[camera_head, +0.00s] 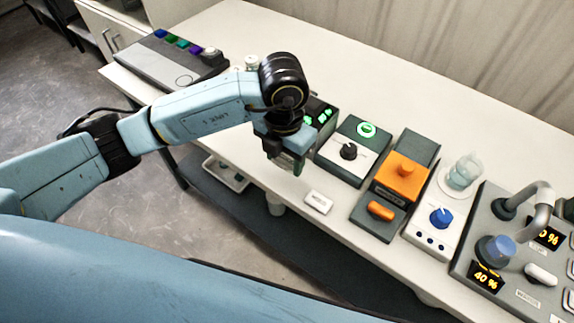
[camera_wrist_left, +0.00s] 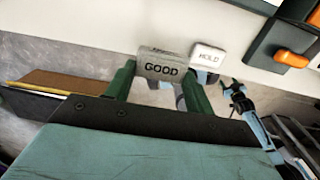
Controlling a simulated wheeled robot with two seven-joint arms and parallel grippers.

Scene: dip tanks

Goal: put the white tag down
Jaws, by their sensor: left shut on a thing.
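My left gripper (camera_head: 287,168) points down near the front edge of the table in the head view. In the left wrist view its green fingers (camera_wrist_left: 160,80) are shut on a pale tag (camera_wrist_left: 162,67) marked GOOD, which looks greyish there. I cannot tell whether the held tag touches the table.
On the white table (camera_head: 330,75) stand a black-knob box (camera_head: 349,151), an orange device (camera_head: 402,177), a blue-knob box (camera_head: 440,220), a glass vessel (camera_head: 463,172) and a grey console (camera_head: 515,255). A button panel (camera_head: 165,60) is at the left. The table's back is clear.

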